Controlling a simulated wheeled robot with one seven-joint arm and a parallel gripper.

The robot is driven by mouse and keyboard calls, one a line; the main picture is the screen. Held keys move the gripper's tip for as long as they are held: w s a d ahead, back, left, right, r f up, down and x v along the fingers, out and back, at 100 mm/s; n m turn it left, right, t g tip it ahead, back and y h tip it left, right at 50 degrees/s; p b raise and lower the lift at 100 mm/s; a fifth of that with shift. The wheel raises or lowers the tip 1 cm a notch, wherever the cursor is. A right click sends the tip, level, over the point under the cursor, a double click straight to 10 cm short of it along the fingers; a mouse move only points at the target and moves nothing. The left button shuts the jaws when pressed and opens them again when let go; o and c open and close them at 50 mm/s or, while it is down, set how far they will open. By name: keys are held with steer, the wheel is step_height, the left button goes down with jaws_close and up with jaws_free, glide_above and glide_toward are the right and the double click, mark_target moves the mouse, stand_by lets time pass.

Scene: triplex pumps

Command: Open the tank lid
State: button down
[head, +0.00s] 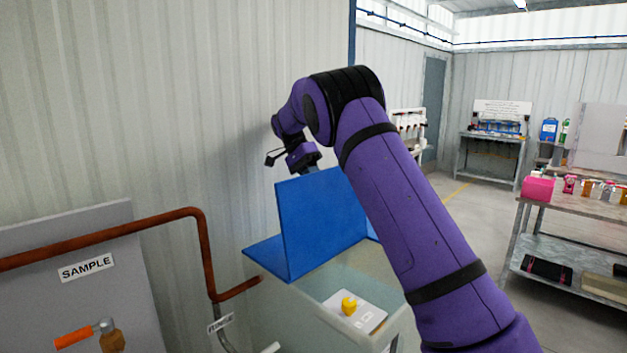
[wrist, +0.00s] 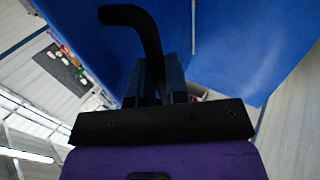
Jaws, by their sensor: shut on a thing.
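The tank (head: 385,325) is a pale, translucent box below my arm in the head view. Its blue lid (head: 325,220) has a panel raised nearly upright, with another blue flat part (head: 262,255) lying at the left of the tank top. My gripper (head: 312,170) is at the top edge of the raised panel, its fingertips mostly hidden behind it. In the wrist view my gripper (wrist: 162,75) is shut on the lid's black bent handle (wrist: 150,38), close against the blue lid (wrist: 225,45).
A white plate with a yellow knob (head: 349,305) shows inside the tank. A copper pipe (head: 205,250) and a SAMPLE board (head: 85,275) stand at the left, against a corrugated wall. A loaded workbench (head: 590,207) stands at the right. Floor is clear between.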

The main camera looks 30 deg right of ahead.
steer(key=shift+f, duration=0.3)
steer(key=c, duration=1.1)
jaws_free()
steer(key=shift+r, duration=0.15)
steer(key=shift+r, duration=0.1)
steer(key=shift+r, duration=1.55)
steer(key=shift+s+r, duration=0.2)
steer(key=s, duration=0.5)
steer(key=s+a+r, duration=0.1)
steer(key=s, duration=0.4)
steer(key=s+a, duration=0.1)
steer(key=s, duration=0.4)
steer(key=shift+s+a+r, duration=0.2)
